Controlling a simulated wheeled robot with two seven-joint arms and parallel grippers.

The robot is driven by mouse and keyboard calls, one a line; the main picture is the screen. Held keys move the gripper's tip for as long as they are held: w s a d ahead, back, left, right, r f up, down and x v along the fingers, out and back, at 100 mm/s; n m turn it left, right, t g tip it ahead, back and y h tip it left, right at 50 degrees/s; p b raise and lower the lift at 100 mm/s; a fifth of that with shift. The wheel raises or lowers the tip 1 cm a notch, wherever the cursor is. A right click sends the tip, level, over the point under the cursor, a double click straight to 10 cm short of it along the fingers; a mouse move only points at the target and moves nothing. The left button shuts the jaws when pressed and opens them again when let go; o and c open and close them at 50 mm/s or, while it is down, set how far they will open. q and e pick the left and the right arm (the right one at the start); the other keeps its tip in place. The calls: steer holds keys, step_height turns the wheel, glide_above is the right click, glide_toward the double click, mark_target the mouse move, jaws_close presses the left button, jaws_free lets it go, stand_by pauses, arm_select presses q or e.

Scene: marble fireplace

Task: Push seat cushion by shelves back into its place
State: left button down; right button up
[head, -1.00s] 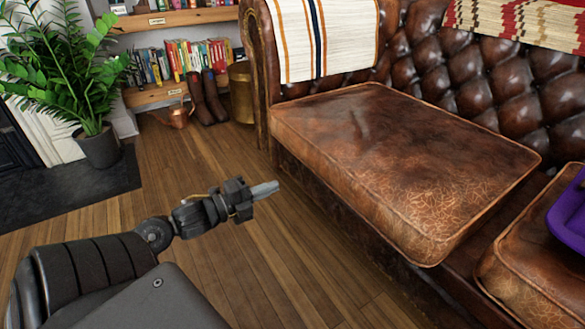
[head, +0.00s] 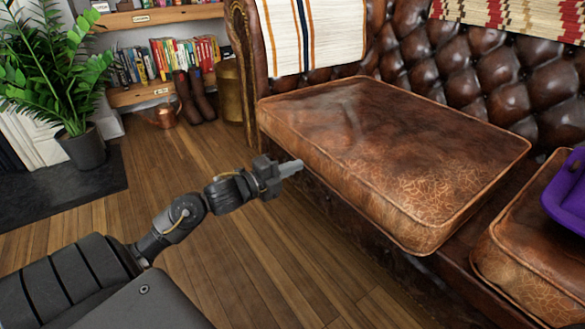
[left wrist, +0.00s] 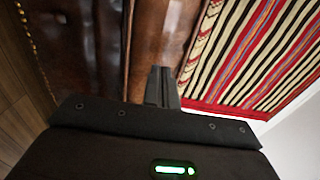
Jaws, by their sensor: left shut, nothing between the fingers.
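The brown leather seat cushion (head: 390,150) near the shelves lies on the sofa. Its front edge juts out over the sofa's front, and a gap separates it from the second cushion (head: 520,245) at the right. My left gripper (head: 294,167) is shut and empty, in front of the cushion's front side at its left part. In the head view its tip appears close to the cushion; I cannot tell whether it touches. In the left wrist view the shut fingers (left wrist: 162,87) point towards brown leather, with a striped textile (left wrist: 255,50) to the right. My right gripper is not in view.
Wooden shelves (head: 160,93) with books stand at the back left, with boots (head: 195,97) and a copper watering can (head: 162,116) beside them. A potted plant (head: 85,150) stands at the left. A purple object (head: 568,195) rests on the second cushion. The wooden floor (head: 120,200) before the sofa is clear.

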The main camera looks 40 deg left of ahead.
mark_target(311, 159)
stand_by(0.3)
arm_select(q)
steer(key=shift+x, duration=1.65)
steer(key=shift+p+v, duration=0.55)
steer(key=shift+v, duration=0.4)
steer(key=shift+s+a, duration=0.2)
steer(key=shift+s, duration=0.5)
